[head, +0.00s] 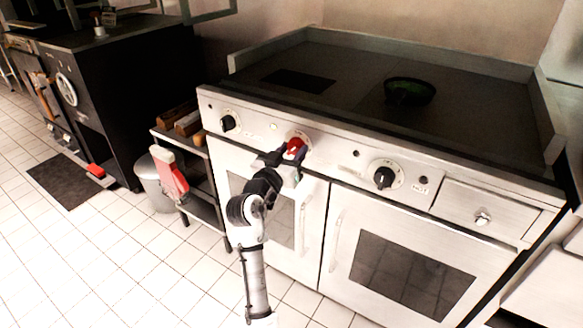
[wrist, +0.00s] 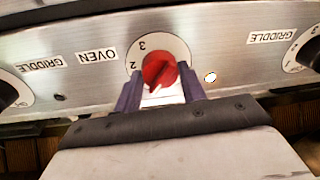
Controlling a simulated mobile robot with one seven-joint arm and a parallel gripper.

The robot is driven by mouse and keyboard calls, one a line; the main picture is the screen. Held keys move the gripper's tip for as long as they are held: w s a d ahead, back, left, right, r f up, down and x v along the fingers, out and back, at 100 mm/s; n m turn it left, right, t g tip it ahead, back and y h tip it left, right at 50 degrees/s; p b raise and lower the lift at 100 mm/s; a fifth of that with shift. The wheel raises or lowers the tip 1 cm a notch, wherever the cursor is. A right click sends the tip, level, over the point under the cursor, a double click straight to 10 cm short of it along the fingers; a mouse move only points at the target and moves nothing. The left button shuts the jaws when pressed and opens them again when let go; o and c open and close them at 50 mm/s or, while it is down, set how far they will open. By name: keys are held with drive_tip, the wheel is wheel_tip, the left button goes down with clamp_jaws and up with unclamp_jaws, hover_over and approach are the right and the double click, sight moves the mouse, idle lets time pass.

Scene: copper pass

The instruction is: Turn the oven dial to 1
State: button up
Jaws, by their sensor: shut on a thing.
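The oven dial (wrist: 160,72) is a red knob with a white pointer on a pale round plate. In the wrist view the plate shows the numbers 3 and 2, and the word OVEN stands to its left. The white pointer is toward the bottom of the knob, slightly left; the lower plate is hidden by my gripper. The red dial (head: 296,146) also shows in the head view on the front panel of the range. My gripper (wrist: 162,88) has one finger on each side of the dial and is shut on it.
Black griddle dials sit on both sides, one at the left (head: 228,122) and one at the right (head: 384,177). Oven door handles (head: 303,222) stick out below the panel. A dark bowl (head: 409,91) stands on the range top. The tiled floor at left front is clear.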

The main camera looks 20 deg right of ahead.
drive_tip(key=shift+f+m+b, duration=0.15)
drive_tip(key=shift+m+b, duration=1.15)
drive_tip(key=shift+b, duration=0.3)
drive_tip(key=o, duration=1)
drive_tip(key=shift+c, duration=0.2)
wheel_tip(320, 180, up, 20)
drive_tip(key=p, duration=0.2)
